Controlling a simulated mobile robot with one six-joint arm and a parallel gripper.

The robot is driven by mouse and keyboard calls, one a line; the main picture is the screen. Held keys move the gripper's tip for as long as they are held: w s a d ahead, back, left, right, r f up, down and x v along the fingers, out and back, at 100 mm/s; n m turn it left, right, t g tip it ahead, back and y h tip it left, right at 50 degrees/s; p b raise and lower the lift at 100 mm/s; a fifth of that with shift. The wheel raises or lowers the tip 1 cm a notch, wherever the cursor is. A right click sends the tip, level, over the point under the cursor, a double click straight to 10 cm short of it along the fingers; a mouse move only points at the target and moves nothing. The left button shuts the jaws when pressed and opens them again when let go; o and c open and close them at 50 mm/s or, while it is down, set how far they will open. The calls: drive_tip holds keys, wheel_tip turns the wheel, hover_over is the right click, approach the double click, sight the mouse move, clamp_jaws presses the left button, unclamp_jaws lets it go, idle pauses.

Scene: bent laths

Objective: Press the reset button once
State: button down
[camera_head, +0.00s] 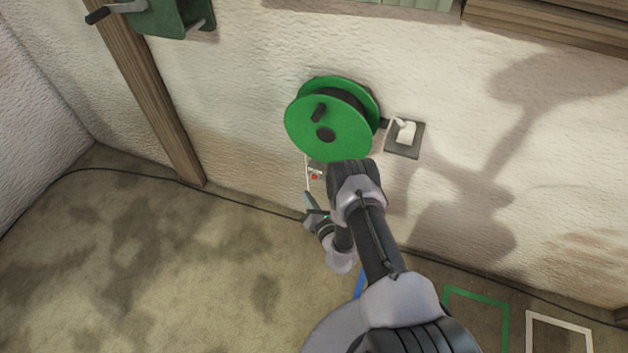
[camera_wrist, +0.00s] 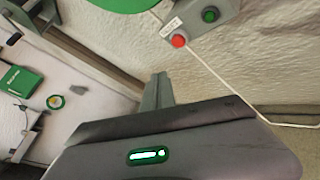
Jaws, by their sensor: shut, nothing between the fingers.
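A small grey control box (camera_wrist: 197,27) is on the pale wall below the green reel. It carries a red button (camera_wrist: 179,40) and a dark green button (camera_wrist: 210,14). A white label (camera_wrist: 171,27) is next to the red button; its print is too small to read surely. In the head view the red button (camera_head: 314,177) shows small, left of my arm, which hides part of the box. My gripper (camera_wrist: 162,76) is shut and empty. Its tips are apart from the red button, below and left of it in the wrist view. In the head view my gripper (camera_head: 308,197) is just below the box.
A green cable reel (camera_head: 325,131) juts from the wall above the box. A switch (camera_head: 405,132) on a dark plate is to its right. A white cord (camera_wrist: 235,80) runs from the box. A wooden post (camera_head: 150,90) stands at left.

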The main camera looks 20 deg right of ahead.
drive_tip(key=shift+w+d+b, duration=0.35)
drive_tip(key=shift+w+d, duration=0.3)
drive_tip(key=shift+w, duration=0.25)
drive_tip(key=shift+w+d+b, duration=0.35)
drive_tip(key=shift+w+d, duration=0.25)
drive_tip(key=shift+w, duration=0.25)
idle(0.7)
drive_tip(key=shift+w+d, duration=0.25)
drive_tip(key=shift+w, duration=0.05)
drive_tip(key=shift+w+d, duration=0.3)
drive_tip(key=shift+w, duration=0.15)
idle(0.6)
idle(0.4)
drive_tip(key=shift+s+a+p, duration=0.4)
drive_tip(key=shift+s+a, duration=0.15)
drive_tip(key=shift+s, duration=0.2)
drive_tip(key=shift+s+a+p, duration=0.5)
drive_tip(key=shift+s+a, duration=0.25)
drive_tip(key=shift+s, duration=0.3)
drive_tip(key=shift+s+a+p, duration=0.5)
drive_tip(key=shift+s+a, duration=0.2)
drive_tip(key=shift+s, duration=0.3)
